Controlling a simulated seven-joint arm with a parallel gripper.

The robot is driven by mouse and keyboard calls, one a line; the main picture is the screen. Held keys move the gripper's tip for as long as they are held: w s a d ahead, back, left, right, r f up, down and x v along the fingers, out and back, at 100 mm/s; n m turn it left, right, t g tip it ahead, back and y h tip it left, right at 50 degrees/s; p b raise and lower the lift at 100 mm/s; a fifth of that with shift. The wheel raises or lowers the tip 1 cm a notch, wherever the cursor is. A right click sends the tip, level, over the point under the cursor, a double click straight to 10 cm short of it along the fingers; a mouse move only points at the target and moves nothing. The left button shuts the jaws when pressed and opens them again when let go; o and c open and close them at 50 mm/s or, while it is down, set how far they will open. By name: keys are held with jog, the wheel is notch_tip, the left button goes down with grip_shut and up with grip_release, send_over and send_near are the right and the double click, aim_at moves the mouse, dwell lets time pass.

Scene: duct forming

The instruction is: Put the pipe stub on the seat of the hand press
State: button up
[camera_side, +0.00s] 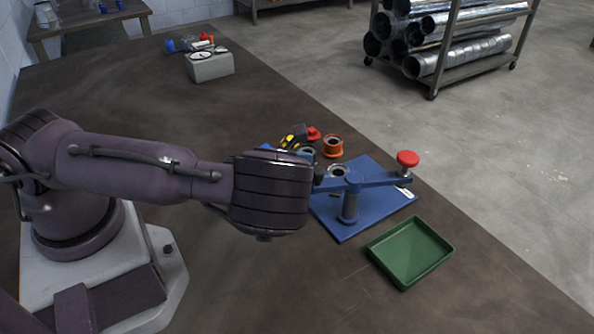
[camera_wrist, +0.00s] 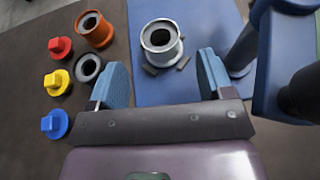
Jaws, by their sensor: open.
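A silver pipe stub (camera_wrist: 161,50) with an open top stands upright on the blue base plate (camera_wrist: 150,82) of the hand press. Small dark blocks at its foot look like the seat (camera_wrist: 151,70). The stub also shows in the side view (camera_side: 338,170), partly behind the press lever. My gripper (camera_wrist: 161,70) is open; its two blue fingers are spread wide, short of the stub and apart from it. In the side view my wrist hides the fingers. The hand press (camera_side: 349,204) has a post and a lever with a red knob (camera_side: 407,158).
Left of the press stand an orange spool-like ring (camera_wrist: 94,30), a grey ring (camera_wrist: 88,68) and red (camera_wrist: 60,47), yellow (camera_wrist: 56,82) and blue (camera_wrist: 55,124) plugs. An empty green tray (camera_side: 410,252) lies in front of the press. The press post (camera_wrist: 240,50) stands close right of my fingers.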

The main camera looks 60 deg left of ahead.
jog(key=v, duration=0.4)
jog(key=shift+s+r, duration=0.15)
jog(key=shift+s, duration=0.1)
jog(key=s+d+r+n+g+y, duration=0.1)
jog(key=s+r+n+g, duration=0.15)
jog(key=r+n, duration=0.8)
jog(key=s+d+r+n+g, duration=0.1)
jog(key=r+n+g, duration=0.3)
jog(key=n, duration=1.4)
jog(key=s+a+r+n+g, duration=0.1)
jog(key=s+r+n, duration=0.7)
jog(key=s+r, duration=0.5)
jog(key=shift+s, duration=0.55)
